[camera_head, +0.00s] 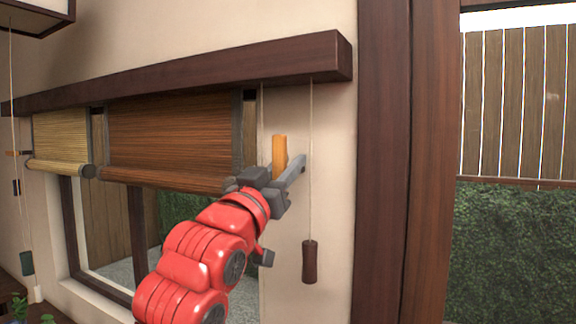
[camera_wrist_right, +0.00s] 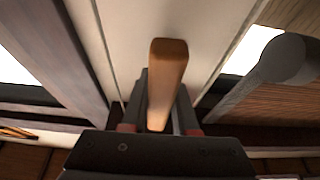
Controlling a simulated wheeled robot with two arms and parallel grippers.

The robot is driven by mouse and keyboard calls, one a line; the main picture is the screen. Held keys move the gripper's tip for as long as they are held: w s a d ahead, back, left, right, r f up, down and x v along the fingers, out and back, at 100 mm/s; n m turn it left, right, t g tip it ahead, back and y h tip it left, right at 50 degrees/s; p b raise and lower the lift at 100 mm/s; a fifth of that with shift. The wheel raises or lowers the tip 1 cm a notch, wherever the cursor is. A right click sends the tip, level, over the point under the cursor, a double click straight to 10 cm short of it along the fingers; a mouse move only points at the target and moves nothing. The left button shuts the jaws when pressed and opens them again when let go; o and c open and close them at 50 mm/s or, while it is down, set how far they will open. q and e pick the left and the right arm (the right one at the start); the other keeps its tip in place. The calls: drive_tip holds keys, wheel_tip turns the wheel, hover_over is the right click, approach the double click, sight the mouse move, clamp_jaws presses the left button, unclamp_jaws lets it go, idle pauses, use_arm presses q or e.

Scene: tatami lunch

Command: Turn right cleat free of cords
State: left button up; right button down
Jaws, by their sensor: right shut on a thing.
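The right cleat (camera_head: 279,156) is a light wooden bar on the wall, right of the brown blind, and it stands upright in the head view. My right gripper (camera_head: 282,180) is shut on its lower part. In the right wrist view the cleat (camera_wrist_right: 167,75) rises between the two fingers of the gripper (camera_wrist_right: 160,115). Two thin cords hang near it. The right cord (camera_head: 311,130) hangs to the right of the cleat and ends in a dark brown wooden tassel (camera_head: 310,262). The other cord (camera_head: 262,105) runs down left of the cleat. My left gripper is not in view.
A brown bamboo blind (camera_head: 170,135) and a paler blind (camera_head: 60,137) hang under a dark wooden beam (camera_head: 190,72). A dark post (camera_head: 382,170) stands right of the wall.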

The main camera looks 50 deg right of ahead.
idle(0.3)
drive_tip(key=c, duration=0.7)
unclamp_jaws()
drive_tip(key=b+v, duration=0.1)
drive_tip(key=v, duration=1.6)
drive_tip(key=shift+s+a+f, duration=0.1)
drive_tip(key=shift+a, duration=0.1)
